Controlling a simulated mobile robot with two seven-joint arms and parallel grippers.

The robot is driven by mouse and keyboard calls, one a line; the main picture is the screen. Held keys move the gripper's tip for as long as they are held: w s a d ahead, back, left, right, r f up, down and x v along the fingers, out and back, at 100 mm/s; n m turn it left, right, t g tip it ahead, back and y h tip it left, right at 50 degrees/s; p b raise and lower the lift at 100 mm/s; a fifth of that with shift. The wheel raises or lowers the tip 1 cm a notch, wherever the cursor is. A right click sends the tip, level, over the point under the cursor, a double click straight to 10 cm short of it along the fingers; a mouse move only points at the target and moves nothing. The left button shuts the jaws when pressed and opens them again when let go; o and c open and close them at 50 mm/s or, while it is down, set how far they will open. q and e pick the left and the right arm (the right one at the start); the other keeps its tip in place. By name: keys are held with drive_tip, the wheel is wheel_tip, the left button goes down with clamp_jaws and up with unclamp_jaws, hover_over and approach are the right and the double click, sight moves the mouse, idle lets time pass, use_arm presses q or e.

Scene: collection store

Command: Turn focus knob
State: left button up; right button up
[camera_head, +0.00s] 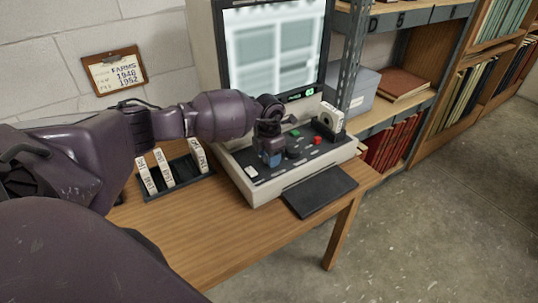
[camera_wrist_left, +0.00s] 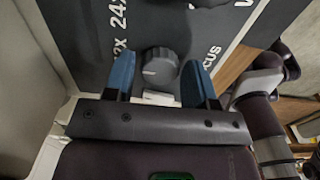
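In the left wrist view a dark round knob (camera_wrist_left: 160,68) with a pale pointer line stands on the dark control panel (camera_wrist_left: 85,50). A partly hidden label ending in "CUS" is printed to its right. My left gripper (camera_wrist_left: 156,68) is open, its blue fingers on either side of the knob with a visible gap on each side. In the head view the left gripper (camera_head: 270,156) points down over the left part of the reader's control panel (camera_head: 262,178); it hides what is directly under it.
The reader's lit screen (camera_head: 275,48) rises behind the panel. A red button (camera_head: 317,140) and other controls lie to the right of the gripper. A tray of labelled boxes (camera_head: 172,173) stands on the wooden table (camera_head: 190,235) at left. A shelf post (camera_head: 350,50) stands close right.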

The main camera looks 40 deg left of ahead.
use_arm(q)
drive_tip(key=c, duration=0.6)
drive_tip(key=m+b, duration=0.1)
drive_tip(key=m, duration=0.1)
drive_tip(key=shift+f+m, duration=0.1)
drive_tip(key=shift+m, duration=0.3)
drive_tip(key=shift+c, duration=0.2)
drive_tip(key=shift+m+b, duration=0.4)
drive_tip(key=shift+m, duration=0.1)
drive_tip(key=o, duration=0.9)
